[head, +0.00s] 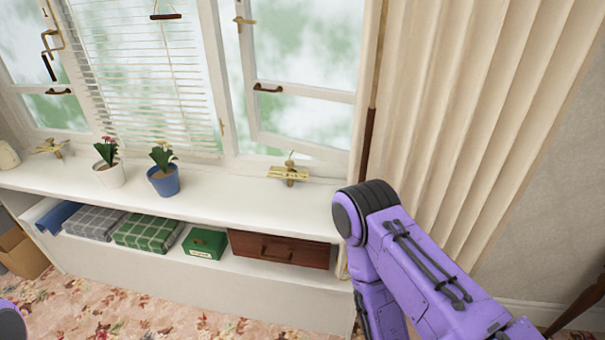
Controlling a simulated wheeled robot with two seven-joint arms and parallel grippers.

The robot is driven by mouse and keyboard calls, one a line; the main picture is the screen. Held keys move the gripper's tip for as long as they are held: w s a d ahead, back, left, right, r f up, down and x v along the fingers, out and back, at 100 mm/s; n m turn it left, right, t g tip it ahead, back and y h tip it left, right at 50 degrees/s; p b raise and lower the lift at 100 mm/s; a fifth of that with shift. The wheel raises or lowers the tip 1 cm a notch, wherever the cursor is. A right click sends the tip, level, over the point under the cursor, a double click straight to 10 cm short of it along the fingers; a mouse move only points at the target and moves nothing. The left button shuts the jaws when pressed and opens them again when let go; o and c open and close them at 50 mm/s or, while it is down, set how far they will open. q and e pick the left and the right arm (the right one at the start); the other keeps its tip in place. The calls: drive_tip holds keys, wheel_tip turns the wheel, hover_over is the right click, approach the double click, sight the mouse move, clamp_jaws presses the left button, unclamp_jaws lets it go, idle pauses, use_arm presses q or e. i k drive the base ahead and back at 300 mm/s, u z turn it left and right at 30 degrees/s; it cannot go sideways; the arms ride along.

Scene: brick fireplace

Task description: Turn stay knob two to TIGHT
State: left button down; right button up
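Two brass window-stay fittings stand on the white sill. One (288,172) is at the right, below the right casement, with a small upright part on top. The other (51,148) is at the far left, partly cut by distance and small. I cannot read any TIGHT marking or which fitting is knob two. My purple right arm comes in from the lower right and bends at a black joint near the sill's right end; its gripper is out of frame. Only a bit of my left arm shows at the bottom left corner; its gripper is out of frame.
A white pot (110,174) and a blue pot (163,182) with plants stand on the sill (230,190). Folded blankets, a green box (204,244) and a brown drawer box (281,249) fill the shelf below. A long cream curtain (470,110) hangs at right.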

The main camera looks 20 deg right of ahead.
sight(289, 164)
drive_tip(key=z, duration=0.8)
drive_tip(key=i, duration=0.45)
drive_tip(key=z, duration=1)
drive_tip(key=k, duration=0.65)
drive_tip(key=u, duration=0.15)
drive_tip(key=i, duration=0.95)
